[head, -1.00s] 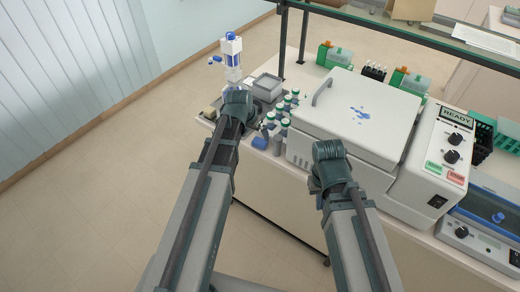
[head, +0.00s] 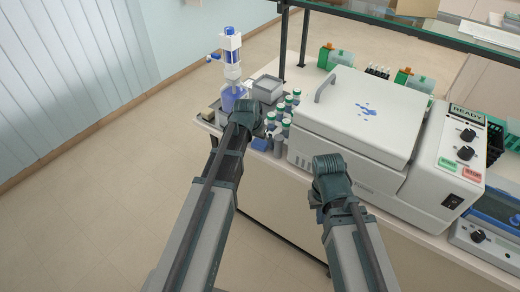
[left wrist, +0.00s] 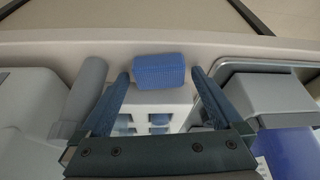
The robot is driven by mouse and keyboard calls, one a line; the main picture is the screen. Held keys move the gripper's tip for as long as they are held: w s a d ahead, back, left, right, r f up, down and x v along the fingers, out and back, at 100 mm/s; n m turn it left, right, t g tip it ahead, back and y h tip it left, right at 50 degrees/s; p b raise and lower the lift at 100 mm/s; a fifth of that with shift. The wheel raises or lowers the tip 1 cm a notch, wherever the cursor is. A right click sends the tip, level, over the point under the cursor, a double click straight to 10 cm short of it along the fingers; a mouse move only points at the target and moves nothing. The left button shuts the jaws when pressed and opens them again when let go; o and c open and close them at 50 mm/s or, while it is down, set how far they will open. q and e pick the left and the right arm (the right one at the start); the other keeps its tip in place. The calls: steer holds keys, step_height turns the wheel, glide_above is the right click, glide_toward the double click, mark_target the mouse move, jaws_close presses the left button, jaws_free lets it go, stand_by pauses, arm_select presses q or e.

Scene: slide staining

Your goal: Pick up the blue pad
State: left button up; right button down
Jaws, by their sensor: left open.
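The blue pad (left wrist: 159,70) lies near the bench edge in the left wrist view. In the head view it shows as a small blue patch (head: 260,144) beside my left gripper, partly hidden. My left gripper (left wrist: 160,76) is open, with one finger on each side of the pad in the picture. A gap shows between each finger and the pad, and nothing is held. In the head view the wrist of my left arm covers the left gripper's fingers. My right arm's wrist (head: 331,172) is in front of the white machine; its jaws are hidden.
Several green-capped bottles (head: 287,112) stand right of my left gripper. A dispenser bottle with blue liquid (head: 232,95) and a grey tray (head: 268,88) stand behind it. The white machine (head: 358,110) fills the bench to the right. Open floor lies left.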

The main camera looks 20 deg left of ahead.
mark_target(260, 143)
arm_select(q)
steer(key=shift+r, duration=0.1)
steer(key=shift+c, duration=0.2)
steer(key=c, duration=1.2)
steer(key=shift+r, duration=0.1)
step_height(260, 143, up, 10)
steer(key=p, duration=1)
steer(key=o, duration=0.6)
steer(key=c, duration=0.5)
